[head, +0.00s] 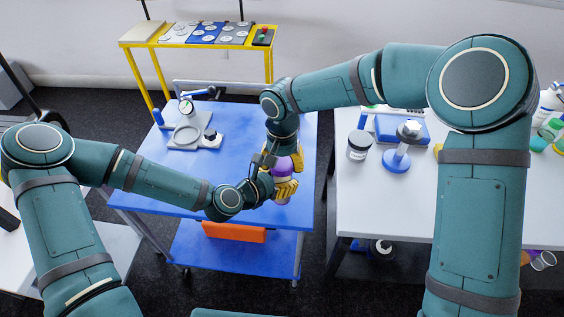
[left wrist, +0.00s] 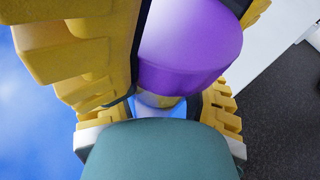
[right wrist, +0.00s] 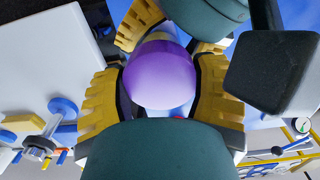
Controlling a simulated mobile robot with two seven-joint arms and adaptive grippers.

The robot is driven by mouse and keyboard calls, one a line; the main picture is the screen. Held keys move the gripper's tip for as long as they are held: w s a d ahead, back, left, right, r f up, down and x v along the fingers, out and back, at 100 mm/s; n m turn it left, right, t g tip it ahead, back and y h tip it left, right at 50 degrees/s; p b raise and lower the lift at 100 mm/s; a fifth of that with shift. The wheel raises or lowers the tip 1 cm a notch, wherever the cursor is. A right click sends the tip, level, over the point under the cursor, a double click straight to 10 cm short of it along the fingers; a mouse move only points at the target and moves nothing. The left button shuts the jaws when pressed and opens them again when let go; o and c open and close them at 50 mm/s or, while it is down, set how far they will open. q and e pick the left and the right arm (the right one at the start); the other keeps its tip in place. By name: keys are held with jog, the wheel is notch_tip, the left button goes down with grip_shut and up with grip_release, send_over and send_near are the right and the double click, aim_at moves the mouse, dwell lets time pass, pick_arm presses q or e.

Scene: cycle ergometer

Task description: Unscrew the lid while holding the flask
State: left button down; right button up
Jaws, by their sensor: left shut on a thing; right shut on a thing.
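The purple flask (head: 281,171) stands upright, as far as I can tell, near the right edge of the blue table. My left gripper (head: 284,189) is shut around its body from the side. In the left wrist view the purple flask (left wrist: 190,50) sits between the yellow fingers. My right gripper (head: 298,160) comes from above and is shut on the flask's top, where the lid is. In the right wrist view the purple rounded lid (right wrist: 160,75) lies between both fingers. The seam between lid and body is hidden by the fingers.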

jog(key=o, duration=1.3)
jog(key=shift+o, duration=0.2)
jog(key=shift+r, duration=2.3)
jog(key=shift+c, duration=0.2)
jog(key=m, duration=0.1)
jog(key=r+m, duration=0.1)
jog(key=m, duration=0.3)
jog(key=shift+r, duration=0.35)
jog(key=m, duration=0.2)
jog(key=r+m, duration=0.1)
jog(key=m, duration=0.1)
jog(key=shift+r, duration=0.2)
jog(key=shift+f, duration=3.9)
